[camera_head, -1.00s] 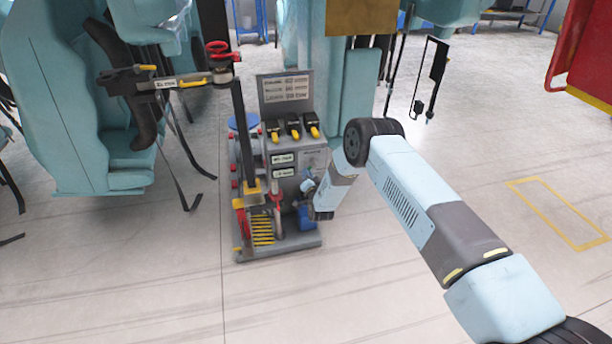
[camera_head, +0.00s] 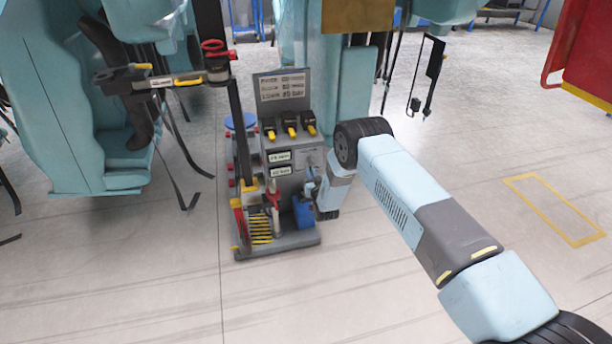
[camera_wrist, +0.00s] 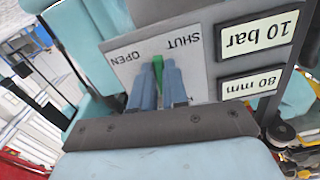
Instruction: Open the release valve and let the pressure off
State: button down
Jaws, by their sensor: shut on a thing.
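The release valve is a green lever (camera_wrist: 157,68) on a pale plate (camera_wrist: 204,72) marked OPEN and SHUT, which reads upside down in the wrist view. The lever's visible end lies between the two words. My gripper (camera_wrist: 159,84) is shut on the lever, with one blue finger on either side; the fingers hide its lower part. In the head view the plate (camera_head: 312,155) is on the front of a grey pump unit (camera_head: 278,246), and my wrist stands right beside it, hiding part of that front.
Labels reading 10 bar (camera_wrist: 258,34) and 80 mm (camera_wrist: 250,84) sit beside the plate. A blue part (camera_head: 303,212) is low on the unit. A teal seat (camera_head: 95,165) with hanging straps stands left. The floor in front is clear; a red panel (camera_head: 585,50) stands at right.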

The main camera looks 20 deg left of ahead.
jog(key=n, duration=0.3)
jog(key=w+d+r+n, duration=0.1)
jog(key=n, duration=0.2)
jog(key=d+n, duration=0.1)
jog(key=n, duration=0.3)
jog(key=shift+w+d+r, duration=0.15)
jog(key=shift+w+d, duration=0.05)
jog(key=shift+w, duration=0.05)
jog(key=shift+a+n, duration=0.1)
jog(key=shift+n, duration=0.2)
jog(key=c, duration=1.2)
grip_release()
jog(key=shift+o, duration=0.3)
jog(key=shift+d, duration=0.25)
jog(key=shift+d, duration=0.1)
jog(key=v, duration=1.3)
jog(key=shift+s, duration=0.3)
